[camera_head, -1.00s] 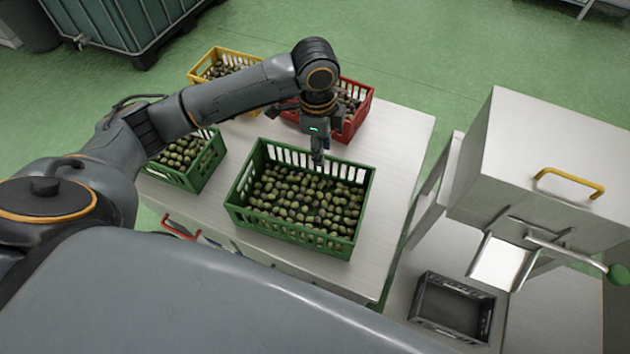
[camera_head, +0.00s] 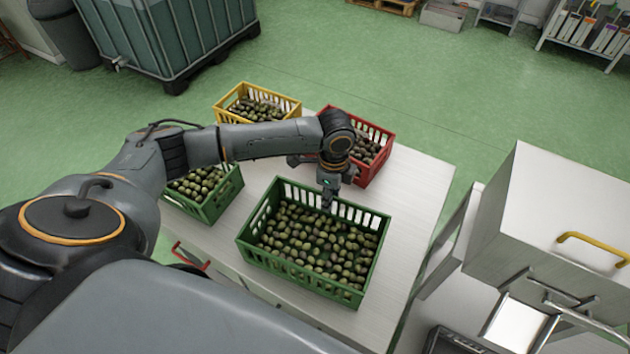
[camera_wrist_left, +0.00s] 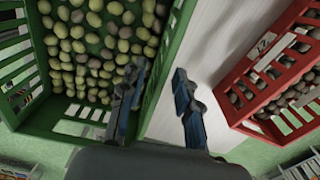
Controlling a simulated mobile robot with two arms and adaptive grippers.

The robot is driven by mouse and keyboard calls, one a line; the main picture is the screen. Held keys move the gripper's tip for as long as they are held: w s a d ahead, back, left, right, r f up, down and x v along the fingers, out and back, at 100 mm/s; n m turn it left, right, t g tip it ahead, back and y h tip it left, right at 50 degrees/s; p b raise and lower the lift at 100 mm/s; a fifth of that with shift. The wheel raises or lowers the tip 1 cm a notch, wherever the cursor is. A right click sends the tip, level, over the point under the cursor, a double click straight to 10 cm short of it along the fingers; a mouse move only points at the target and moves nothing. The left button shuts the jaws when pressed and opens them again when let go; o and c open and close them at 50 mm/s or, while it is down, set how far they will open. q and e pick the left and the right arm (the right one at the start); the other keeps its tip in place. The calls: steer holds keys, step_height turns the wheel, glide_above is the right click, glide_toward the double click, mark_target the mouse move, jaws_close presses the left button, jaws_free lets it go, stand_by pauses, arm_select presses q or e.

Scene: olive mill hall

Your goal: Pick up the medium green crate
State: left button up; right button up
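Two green crates of olives stand on the pale table. The larger one (camera_head: 300,278) is at the front middle; the smaller one (camera_head: 217,206) is to its left, partly behind my arm. I cannot tell for sure which is called medium. My left gripper (camera_head: 327,202) points down at the far long wall of the larger crate. In the left wrist view its fingers (camera_wrist_left: 158,72) are apart, with the green crate wall (camera_wrist_left: 176,38) running between them; one finger is on the olive side, the other over the table. My right gripper is out of view.
A red crate (camera_head: 376,165) of olives stands just behind the larger green one, and a yellow crate (camera_head: 235,118) at the far left. A steel machine with a yellow handle (camera_head: 592,246) stands on the right. The table (camera_head: 425,190) is bare along its right side.

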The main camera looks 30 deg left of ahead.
mark_target(330, 219)
arm_select(q)
steer(key=shift+f, duration=1.75)
jaws_close()
steer(key=shift+r+p, duration=0.1)
steer(key=shift+p, duration=0.2)
